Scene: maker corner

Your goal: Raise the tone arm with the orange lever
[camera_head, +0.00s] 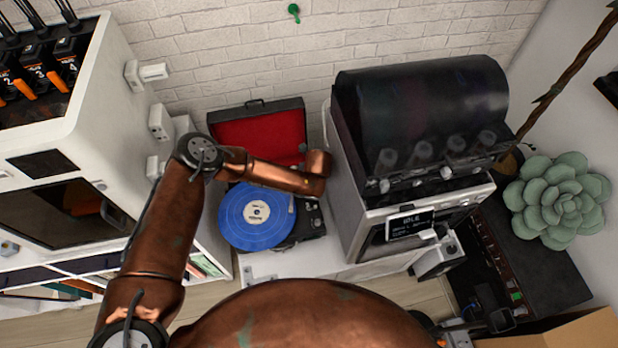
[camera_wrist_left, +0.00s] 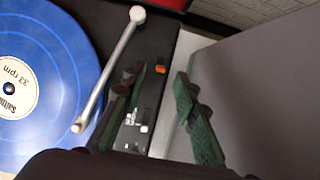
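The record player (camera_head: 312,222) holds a blue record (camera_head: 250,222), with its red-lined lid open behind. In the left wrist view, the silver tone arm (camera_wrist_left: 108,68) runs from a white round end at the top to a head over the record's edge. The small orange lever (camera_wrist_left: 160,69) stands on the black deck right of the tone arm. My left gripper (camera_wrist_left: 161,76) is open, its green fingers apart on either side of the lever in that view. I cannot tell their height above the deck. In the head view my left wrist hides the gripper. My right gripper cannot be made out.
A grey machine with a dark hood (camera_head: 420,110) stands close right of the record player; a grey surface also fills the wrist view's right side. A white cabinet (camera_head: 100,120) stands at left. A succulent (camera_head: 557,200) is far right. A brick wall is behind.

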